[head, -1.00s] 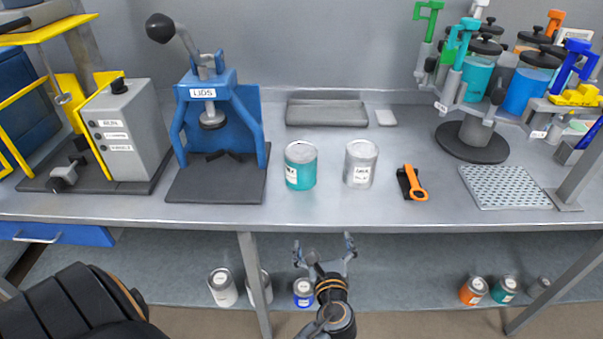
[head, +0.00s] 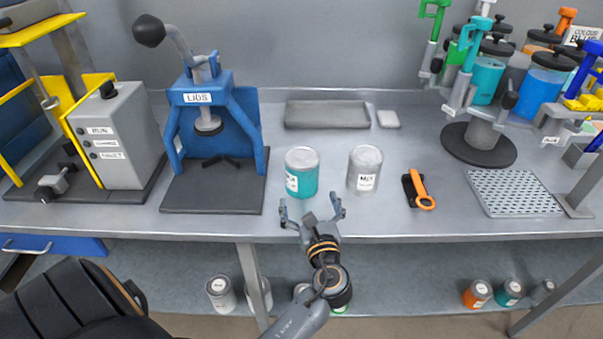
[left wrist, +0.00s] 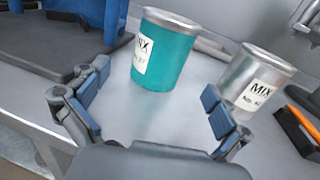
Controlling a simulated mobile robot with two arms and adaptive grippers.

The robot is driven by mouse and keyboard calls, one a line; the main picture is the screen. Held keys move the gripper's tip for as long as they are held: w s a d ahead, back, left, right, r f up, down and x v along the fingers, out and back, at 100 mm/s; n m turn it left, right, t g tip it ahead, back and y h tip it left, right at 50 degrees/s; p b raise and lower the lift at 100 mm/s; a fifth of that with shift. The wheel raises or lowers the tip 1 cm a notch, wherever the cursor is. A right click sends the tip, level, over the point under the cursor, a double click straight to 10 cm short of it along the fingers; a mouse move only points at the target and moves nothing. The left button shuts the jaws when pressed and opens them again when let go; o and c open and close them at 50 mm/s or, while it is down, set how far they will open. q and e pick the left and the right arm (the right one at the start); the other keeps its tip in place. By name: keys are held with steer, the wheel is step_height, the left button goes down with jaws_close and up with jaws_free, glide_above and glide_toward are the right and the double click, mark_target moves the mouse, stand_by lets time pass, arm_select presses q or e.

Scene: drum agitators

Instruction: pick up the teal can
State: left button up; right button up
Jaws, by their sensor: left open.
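The teal can (head: 303,173) stands upright on the bench, with a silver lid and a white label. In the left wrist view the teal can (left wrist: 163,52) is ahead of the fingers, a little left of the middle between them, and its label reads MIX. My left gripper (head: 311,210) is open and empty at the bench's front edge, just short of the can and not touching it. It also shows in the left wrist view (left wrist: 150,103), with its fingers spread wide. My right gripper is not in view.
A silver can (head: 365,169) stands close to the right of the teal can. The blue lid press (head: 213,110) stands to the left. An orange-handled tool (head: 419,190) lies further right. A grey tray (head: 327,114) is behind. Several cans sit on the lower shelf.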

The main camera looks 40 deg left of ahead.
mark_target(304, 184)
arm_select(q)
steer(key=x, duration=0.4)
steer(key=p+x, duration=0.1)
steer(key=x, duration=0.4)
steer(key=shift+w+f+p, duration=0.1)
steer(key=shift+w+p, duration=0.2)
steer(key=shift+w, duration=0.05)
steer(key=shift+a, duration=0.15)
steer(key=shift+c, duration=1.3)
steer(key=c, duration=1.1)
steer(key=shift+c, duration=0.7)
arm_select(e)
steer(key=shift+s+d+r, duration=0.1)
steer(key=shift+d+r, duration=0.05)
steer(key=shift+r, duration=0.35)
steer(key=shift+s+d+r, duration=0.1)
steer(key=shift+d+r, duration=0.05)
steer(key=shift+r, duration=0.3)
